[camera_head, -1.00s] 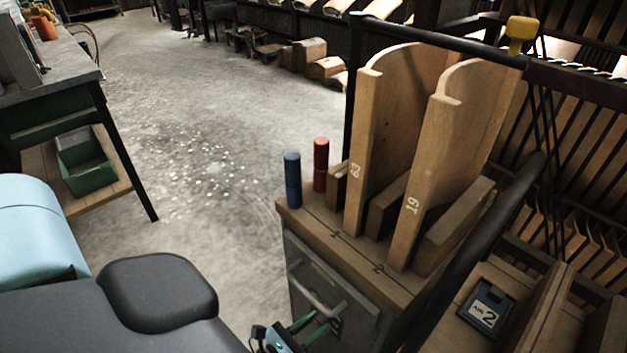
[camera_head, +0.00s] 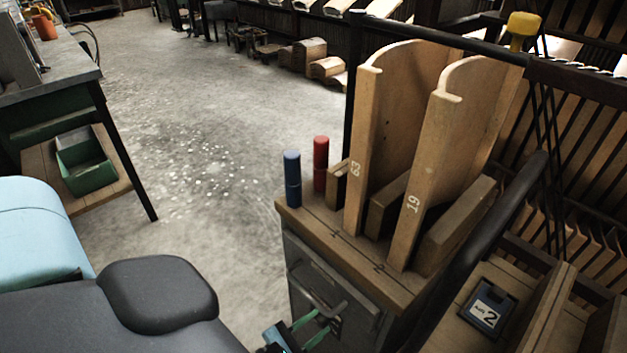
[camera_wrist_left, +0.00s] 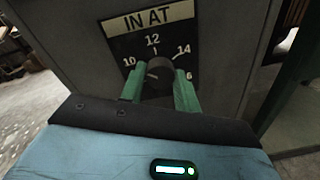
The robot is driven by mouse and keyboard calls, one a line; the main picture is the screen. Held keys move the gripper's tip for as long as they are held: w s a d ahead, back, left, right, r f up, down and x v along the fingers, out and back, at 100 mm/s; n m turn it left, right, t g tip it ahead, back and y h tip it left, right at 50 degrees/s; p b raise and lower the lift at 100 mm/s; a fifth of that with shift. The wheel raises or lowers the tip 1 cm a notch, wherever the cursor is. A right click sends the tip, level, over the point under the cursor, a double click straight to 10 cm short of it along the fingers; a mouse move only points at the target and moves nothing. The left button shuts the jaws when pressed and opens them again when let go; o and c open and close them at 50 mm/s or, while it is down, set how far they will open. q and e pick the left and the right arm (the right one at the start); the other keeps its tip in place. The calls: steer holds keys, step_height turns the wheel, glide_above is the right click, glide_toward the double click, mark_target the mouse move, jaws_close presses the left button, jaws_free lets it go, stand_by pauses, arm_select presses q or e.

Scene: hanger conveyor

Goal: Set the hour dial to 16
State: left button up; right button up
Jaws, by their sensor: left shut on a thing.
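The hour dial is a dark round knob (camera_wrist_left: 159,70) on a black plate headed "IN AT" (camera_wrist_left: 146,22) in the left wrist view. The plate shows 10, 12 and 14, and a partly covered number ending in 6 at the lower right. My left gripper (camera_wrist_left: 159,84) is shut on the knob, with one green finger on each side. The knob's pointer is too small to read surely. In the head view the left gripper (camera_head: 308,326) shows at the bottom edge, at the front of the cabinet. My right gripper is not in view.
The cabinet (camera_head: 350,302) has a metal handle (camera_head: 318,300) close to the gripper. On its top stand a blue cylinder (camera_head: 292,180), a red cylinder (camera_head: 320,165) and tall wooden forms (camera_head: 412,200). A dark rail (camera_head: 490,235) slopes past its right side.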

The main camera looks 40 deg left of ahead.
arm_select(q)
steer(key=m, duration=0.5)
steer(key=m+p, duration=0.1)
steer(key=m, duration=0.2)
steer(key=shift+d+m+y, duration=0.1)
steer(key=shift+m+y, duration=0.2)
steer(key=shift+m, duration=0.1)
steer(key=m, duration=0.4)
steer(key=shift+p, duration=0.3)
steer(key=m+y, duration=0.1)
steer(key=m, duration=0.3)
steer(key=shift+m, duration=0.3)
steer(key=m, duration=0.3)
steer(key=shift+f+m+p, duration=0.1)
steer(key=shift+m+p, duration=0.2)
steer(key=shift+p, duration=0.05)
steer(key=m, duration=1)
steer(key=shift+f+t, duration=0.1)
steer(key=shift+t, duration=0.3)
steer(key=shift+m+b, duration=0.3)
steer(key=shift+m, duration=1)
